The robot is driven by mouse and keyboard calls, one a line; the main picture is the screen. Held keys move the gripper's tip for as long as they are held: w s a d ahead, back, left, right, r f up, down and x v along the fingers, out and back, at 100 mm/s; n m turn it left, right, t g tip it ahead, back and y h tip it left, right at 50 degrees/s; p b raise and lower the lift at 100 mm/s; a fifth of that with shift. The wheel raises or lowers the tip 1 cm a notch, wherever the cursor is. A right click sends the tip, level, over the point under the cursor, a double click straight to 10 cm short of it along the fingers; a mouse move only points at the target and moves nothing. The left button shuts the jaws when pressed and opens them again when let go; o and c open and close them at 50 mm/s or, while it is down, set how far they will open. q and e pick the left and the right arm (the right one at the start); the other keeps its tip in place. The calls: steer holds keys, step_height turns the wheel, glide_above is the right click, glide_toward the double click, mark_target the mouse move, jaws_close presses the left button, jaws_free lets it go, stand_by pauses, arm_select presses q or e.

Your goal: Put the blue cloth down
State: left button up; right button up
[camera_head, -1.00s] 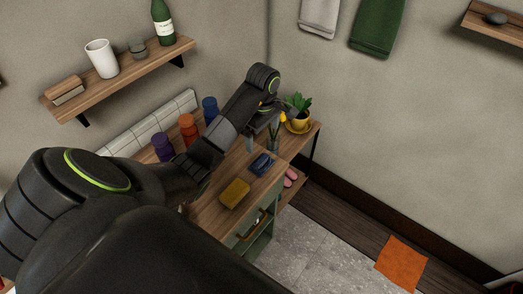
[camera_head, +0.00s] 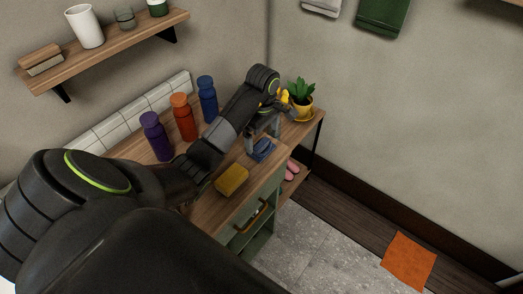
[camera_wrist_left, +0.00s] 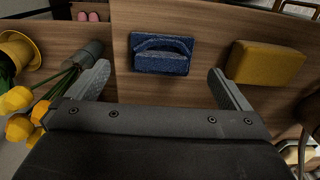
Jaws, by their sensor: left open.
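The blue cloth (camera_head: 262,150) lies folded on the wooden top of the bench (camera_head: 213,209), near its front edge. In the left wrist view the cloth (camera_wrist_left: 161,54) lies between and beyond the fingertips, apart from both. My left gripper (camera_wrist_left: 158,80) is open and empty. In the head view this gripper (camera_head: 263,133) is right by the cloth, and the arm hides part of the bench top. My right gripper is not in view.
A yellow folded cloth or sponge (camera_head: 231,180) lies beside the blue cloth. A vase of yellow tulips (camera_wrist_left: 84,52) stands close to one finger. A potted plant (camera_head: 301,97) is at the far end. Purple (camera_head: 156,137), orange (camera_head: 184,118) and blue (camera_head: 207,99) bottles stand at the back.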

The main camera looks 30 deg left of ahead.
mark_target(262, 144)
arm_select(q)
steer(key=shift+s+a+f, duration=0.1)
steer(key=shift+a+f, duration=0.05)
steer(key=shift+f, duration=2.2)
steer(key=c, duration=1.1)
